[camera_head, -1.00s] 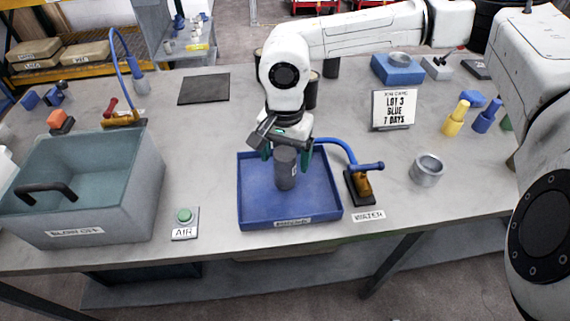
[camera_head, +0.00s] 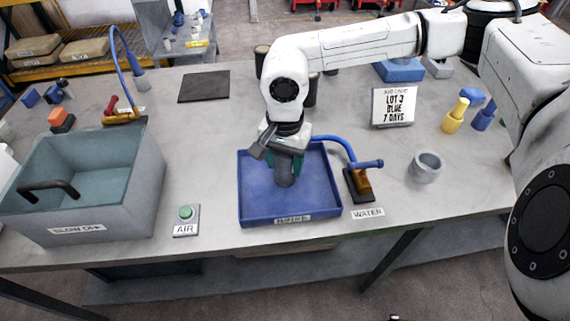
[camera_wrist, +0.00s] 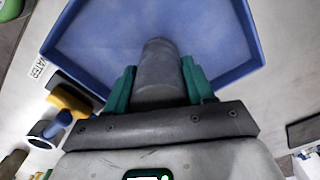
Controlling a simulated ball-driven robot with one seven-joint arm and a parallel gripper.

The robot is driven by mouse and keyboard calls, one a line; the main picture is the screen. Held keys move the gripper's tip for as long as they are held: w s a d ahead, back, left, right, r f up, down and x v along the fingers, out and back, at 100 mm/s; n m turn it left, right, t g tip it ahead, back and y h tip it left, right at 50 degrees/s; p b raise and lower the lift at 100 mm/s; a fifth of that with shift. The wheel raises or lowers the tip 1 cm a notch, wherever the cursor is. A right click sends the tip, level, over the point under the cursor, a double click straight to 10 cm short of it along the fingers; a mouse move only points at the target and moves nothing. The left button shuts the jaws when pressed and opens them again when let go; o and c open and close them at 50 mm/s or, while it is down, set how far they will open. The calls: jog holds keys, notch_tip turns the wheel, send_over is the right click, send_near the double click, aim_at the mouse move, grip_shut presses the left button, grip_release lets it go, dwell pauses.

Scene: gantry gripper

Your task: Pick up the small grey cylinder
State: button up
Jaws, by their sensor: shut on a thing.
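The small grey cylinder (camera_head: 285,179) is in the blue tray (camera_head: 292,216), in its back half, with its upper part hidden by my gripper in the head view. I cannot tell whether its lower end touches the tray floor. In the wrist view the cylinder (camera_wrist: 158,72) lies between the green fingers of my gripper (camera_wrist: 158,85), one on each side. My gripper (camera_head: 284,166) is shut on it. The blue tray's rim also shows in the wrist view (camera_wrist: 235,75).
A water tap (camera_head: 361,182) with a blue hose stands just right of the tray. An air button (camera_head: 186,214) is to the left, beside a grey bin (camera_head: 150,180). A metal cup (camera_head: 427,167) and a sign (camera_head: 393,107) stand right. Bare table lies left behind the tray.

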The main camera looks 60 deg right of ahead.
grip_shut()
